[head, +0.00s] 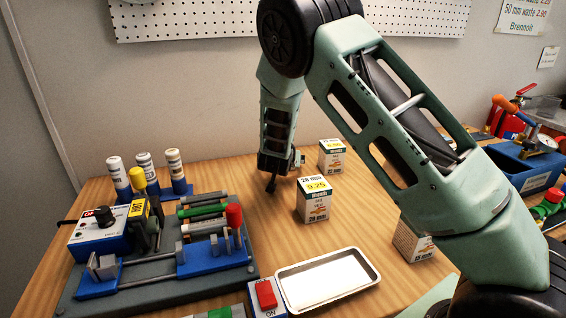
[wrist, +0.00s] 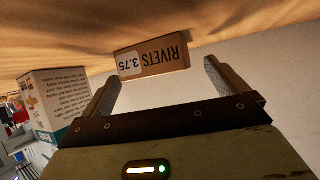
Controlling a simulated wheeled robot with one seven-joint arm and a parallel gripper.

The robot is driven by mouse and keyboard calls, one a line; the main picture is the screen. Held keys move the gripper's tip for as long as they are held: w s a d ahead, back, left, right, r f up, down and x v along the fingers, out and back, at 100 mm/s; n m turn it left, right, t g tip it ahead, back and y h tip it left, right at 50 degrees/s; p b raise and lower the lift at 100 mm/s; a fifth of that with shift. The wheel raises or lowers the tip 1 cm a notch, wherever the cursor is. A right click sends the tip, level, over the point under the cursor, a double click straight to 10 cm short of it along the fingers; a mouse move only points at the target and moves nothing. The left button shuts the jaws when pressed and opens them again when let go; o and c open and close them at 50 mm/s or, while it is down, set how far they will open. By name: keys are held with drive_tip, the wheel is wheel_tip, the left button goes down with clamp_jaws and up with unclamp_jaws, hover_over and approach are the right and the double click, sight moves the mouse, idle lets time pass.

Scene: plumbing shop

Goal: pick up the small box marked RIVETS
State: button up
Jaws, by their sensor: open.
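The small RIVETS box (wrist: 153,57) is brown with a white price patch reading 3.75. In the wrist view it appears upside down, ahead of my gripper and between the lines of its two fingers. My gripper (wrist: 162,85) is open, with nothing between its fingertips. In the head view my gripper (head: 272,184) points down near the back of the table, behind a white box. I cannot make out the RIVETS box in the head view; my arm or gripper may hide it.
A white box marked 9.25 (head: 313,201) stands close in front of my gripper, and another box (head: 331,156) stands to its right. A metal tray (head: 287,302) lies at the front. A blue-and-grey fixture (head: 160,262) fills the left. A box (wrist: 60,100) shows left in the wrist view.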

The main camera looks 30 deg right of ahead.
drive_tip(key=shift+w+d+f, duration=0.2)
drive_tip(key=shift+w, duration=0.1)
drive_tip(key=c, duration=1.3)
